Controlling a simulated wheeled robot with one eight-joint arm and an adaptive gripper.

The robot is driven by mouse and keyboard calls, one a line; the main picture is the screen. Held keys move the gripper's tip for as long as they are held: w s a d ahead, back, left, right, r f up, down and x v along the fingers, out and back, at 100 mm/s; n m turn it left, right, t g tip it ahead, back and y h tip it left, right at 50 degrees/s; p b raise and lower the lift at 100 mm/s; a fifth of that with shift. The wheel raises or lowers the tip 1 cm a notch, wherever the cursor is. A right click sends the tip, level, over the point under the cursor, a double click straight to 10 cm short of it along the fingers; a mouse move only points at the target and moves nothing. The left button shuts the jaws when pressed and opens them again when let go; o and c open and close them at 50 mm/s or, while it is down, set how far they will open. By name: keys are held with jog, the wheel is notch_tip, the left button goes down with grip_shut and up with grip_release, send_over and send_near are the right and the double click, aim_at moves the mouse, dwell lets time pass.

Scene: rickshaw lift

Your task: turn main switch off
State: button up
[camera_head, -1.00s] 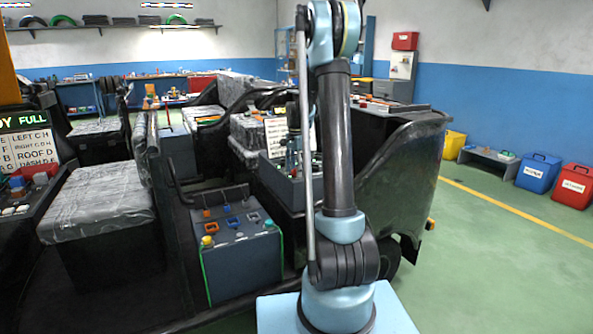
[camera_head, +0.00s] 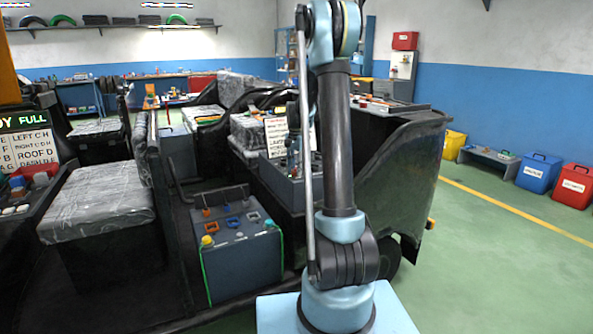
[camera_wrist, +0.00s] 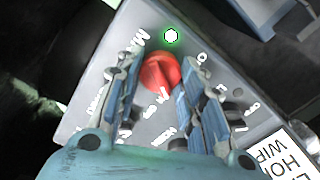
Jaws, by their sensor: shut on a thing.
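The main switch is a red rotary knob (camera_wrist: 160,72) on a sloped grey panel (camera_wrist: 92,92) in the wrist view. My gripper (camera_wrist: 163,70) has its two blue-grey fingers on either side of the knob and is shut on it. A white hexagon mark with a green glow (camera_wrist: 171,36) is on the panel just above the knob. White lettering around the knob is partly covered by the fingers. In the head view the grey panel box (camera_head: 284,184) is on the vehicle, and my arm hides part of it. The knob cannot be made out there.
A white label card (camera_wrist: 291,150) is at the panel's lower right. In the head view, a grey battery box (camera_head: 240,268) with coloured terminals and a wrapped seat (camera_head: 98,200) are left of my arm. Blue (camera_head: 537,174) and red (camera_head: 574,186) bins stand right, beyond clear green floor.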

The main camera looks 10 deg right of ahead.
jog(key=n, duration=0.4)
jog(key=shift+w+a+n, duration=0.1)
jog(key=shift+w+n, duration=0.05)
jog(key=shift+n, duration=0.15)
jog(key=n, duration=0.3)
jog(key=shift+n, duration=0.4)
jog(key=n, duration=0.3)
jog(key=shift+n, duration=2)
jog(key=o, duration=1.1)
jog(key=shift+c, duration=0.2)
notch_tip(320, 180, up, 12)
